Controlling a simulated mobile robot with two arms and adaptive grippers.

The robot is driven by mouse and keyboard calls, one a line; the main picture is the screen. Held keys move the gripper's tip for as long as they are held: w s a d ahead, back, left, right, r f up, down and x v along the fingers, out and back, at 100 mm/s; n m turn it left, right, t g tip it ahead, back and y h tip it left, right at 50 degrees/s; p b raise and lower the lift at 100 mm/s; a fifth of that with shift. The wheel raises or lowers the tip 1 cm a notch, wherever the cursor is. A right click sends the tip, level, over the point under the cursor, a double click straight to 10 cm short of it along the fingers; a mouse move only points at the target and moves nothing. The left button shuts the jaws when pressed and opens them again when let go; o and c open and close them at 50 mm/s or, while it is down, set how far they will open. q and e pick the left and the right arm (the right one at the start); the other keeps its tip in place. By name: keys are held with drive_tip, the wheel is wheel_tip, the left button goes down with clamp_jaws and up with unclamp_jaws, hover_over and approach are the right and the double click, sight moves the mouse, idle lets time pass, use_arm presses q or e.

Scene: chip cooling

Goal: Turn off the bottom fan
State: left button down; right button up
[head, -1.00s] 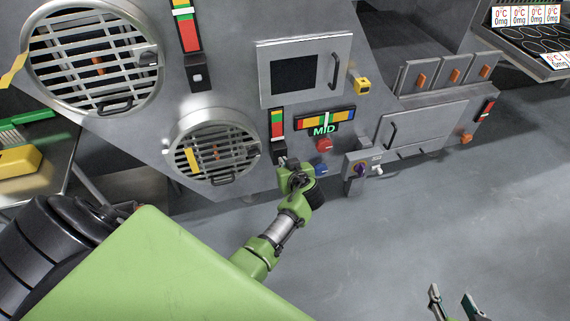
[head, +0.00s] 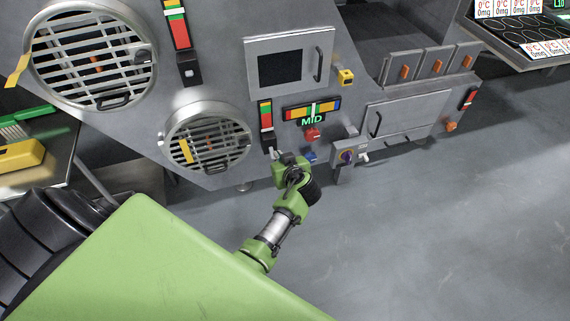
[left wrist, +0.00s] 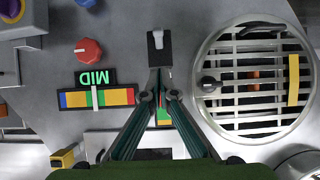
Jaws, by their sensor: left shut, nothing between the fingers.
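The bottom fan (head: 237,128) is the smaller round grille on the grey machine in the head view, with a yellow strip over its slats. It also shows at the right of the left wrist view (left wrist: 222,120). A black switch with a pale lever (left wrist: 157,40) sits beside it, at the top centre of the wrist view. My left gripper (left wrist: 159,96) is shut and empty, its tips just below the switch in that view, over the lower gauge; contact cannot be told. In the head view, the left gripper (head: 278,156) is mostly hidden by its wrist. My right gripper is out of view.
A larger fan (head: 145,85) with its own switch (head: 189,72) is up left. Near my left gripper are a red knob (head: 312,134), a blue knob (head: 310,156), the MID gauge (head: 311,110) and a purple knob box (head: 346,156). Floor (head: 430,230) to the right is clear.

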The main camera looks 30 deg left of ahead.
use_arm(q)
drive_tip(key=shift+s+d+r+p, duration=0.15)
drive_tip(key=shift+s+d+r, duration=0.1)
drive_tip(key=shift+s+d, duration=0.4)
drive_tip(key=shift+s+d+r+p, duration=0.15)
drive_tip(key=shift+s+d+r, duration=0.05)
drive_tip(key=shift+s+d, duration=0.4)
drive_tip(key=shift+s+d+r+p, duration=0.15)
drive_tip(key=shift+s+d+r, duration=0.1)
drive_tip(key=shift+s+d, duration=0.35)
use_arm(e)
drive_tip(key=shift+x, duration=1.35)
use_arm(q)
drive_tip(key=shift+w+d, duration=0.1)
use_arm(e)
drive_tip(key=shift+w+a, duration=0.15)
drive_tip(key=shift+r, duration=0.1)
